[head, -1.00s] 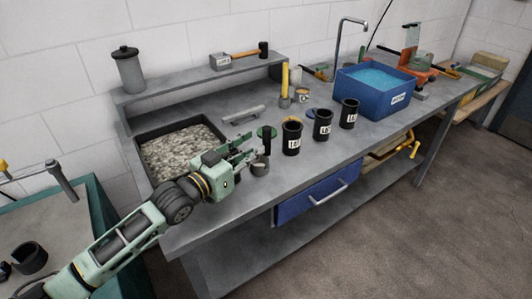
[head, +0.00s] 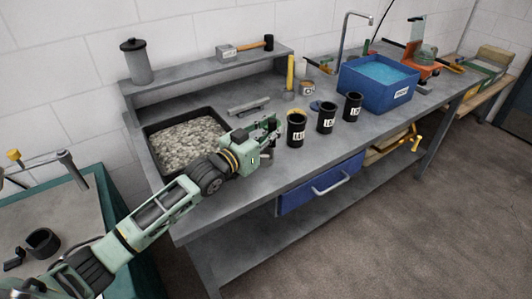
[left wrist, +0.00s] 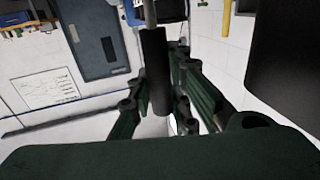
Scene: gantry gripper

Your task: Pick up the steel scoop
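The steel scoop's upright black handle (left wrist: 155,70) stands between the fingers of my left gripper in the left wrist view. A thin steel shaft runs from its end to the top edge. My left gripper (head: 271,130) is over the bench, right of the gravel tray, with its fingers closed in against the handle on both sides. In the head view the gripper hides most of the scoop, and I cannot tell whether its bowl touches the bench. My right gripper is not in view.
The gravel tray (head: 152,146) lies left of the gripper. Labelled black cups (head: 296,130) stand close on its right, and a blue water bin (head: 366,95) stands farther right. A grey bar (head: 248,106) lies behind. The bench's front strip is clear.

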